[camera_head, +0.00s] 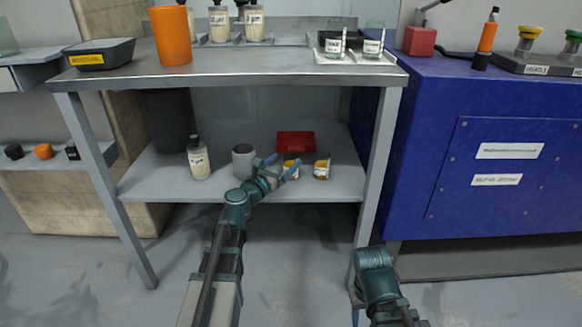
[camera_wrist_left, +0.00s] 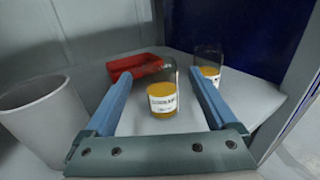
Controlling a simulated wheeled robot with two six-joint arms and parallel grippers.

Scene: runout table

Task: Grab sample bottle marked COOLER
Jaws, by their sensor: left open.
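A small clear sample bottle (camera_head: 291,171) with amber contents and a white label stands upright on the lower shelf. In the left wrist view this bottle (camera_wrist_left: 163,97) is ahead, between the finger lines; its label is too blurred to read surely. A similar bottle (camera_head: 321,168) stands to its right, and also shows in the left wrist view (camera_wrist_left: 208,66). My left gripper (camera_head: 281,167) is open and empty, reaching over the shelf at the first bottle. The fingers show no contact with it.
A grey cup (camera_head: 244,160) stands close left of my left gripper, and a red tray (camera_head: 295,141) lies behind the bottles. A black-capped bottle (camera_head: 198,158) stands further left. The tabletop (camera_head: 240,66) is above the shelf; a table leg (camera_head: 378,165) is at the right.

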